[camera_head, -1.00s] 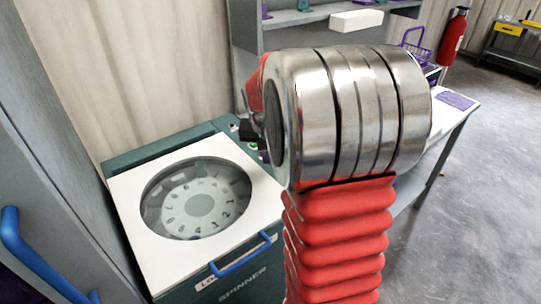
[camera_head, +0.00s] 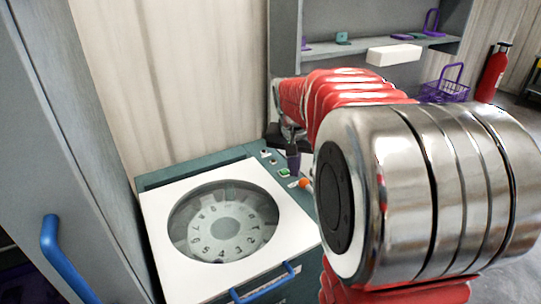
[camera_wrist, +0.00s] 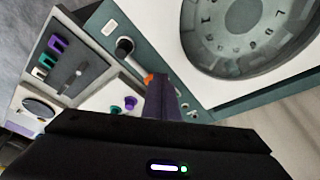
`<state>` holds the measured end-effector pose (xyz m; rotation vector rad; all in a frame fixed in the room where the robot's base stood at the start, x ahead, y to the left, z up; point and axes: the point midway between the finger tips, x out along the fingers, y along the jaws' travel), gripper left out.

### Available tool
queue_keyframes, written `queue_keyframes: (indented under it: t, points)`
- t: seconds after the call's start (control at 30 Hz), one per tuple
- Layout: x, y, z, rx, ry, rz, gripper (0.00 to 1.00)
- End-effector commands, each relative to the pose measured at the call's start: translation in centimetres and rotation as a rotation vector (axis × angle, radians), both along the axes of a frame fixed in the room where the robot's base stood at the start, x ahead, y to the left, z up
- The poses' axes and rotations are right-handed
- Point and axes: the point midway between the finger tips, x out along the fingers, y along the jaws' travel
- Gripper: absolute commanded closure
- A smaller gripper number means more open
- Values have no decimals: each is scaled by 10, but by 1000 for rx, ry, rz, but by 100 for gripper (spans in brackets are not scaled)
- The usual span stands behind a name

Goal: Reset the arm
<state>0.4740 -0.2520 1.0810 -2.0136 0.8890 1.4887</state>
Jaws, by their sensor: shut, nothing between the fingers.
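My arm, with red bellows and metal rings, fills the right of the head view. My gripper (camera_head: 293,160) shows small and dark behind it, above the back right corner of the spinner. In the wrist view the fingers of my gripper (camera_wrist: 160,92) are together and hold nothing. The spinner (camera_head: 160,214) has a white top and a round clear window over a numbered wheel. In the wrist view the spinner (camera_wrist: 197,72) lies at the upper right. An orange-tipped knob (camera_head: 304,183) is close to the fingers in the picture; I cannot tell the gap.
A grey cabinet with a blue handle (camera_head: 62,258) stands at the left. A wall shelf (camera_head: 335,50) carries small purple and teal pieces. A purple basket (camera_head: 445,90) and a red extinguisher (camera_head: 493,72) are at the back right. The wrist view shows a bench with coloured pieces (camera_wrist: 56,48).

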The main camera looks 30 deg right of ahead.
Motion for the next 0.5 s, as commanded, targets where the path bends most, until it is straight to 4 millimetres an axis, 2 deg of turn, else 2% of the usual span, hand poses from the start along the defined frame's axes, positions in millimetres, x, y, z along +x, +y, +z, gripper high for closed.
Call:
queue_keyframes:
  t: [0.37, 0.5]
  points:
    - [1, 0, -1, -7, 7, 39, 100]
    - [-11, 9, -19, 7, 44, 105, 100]
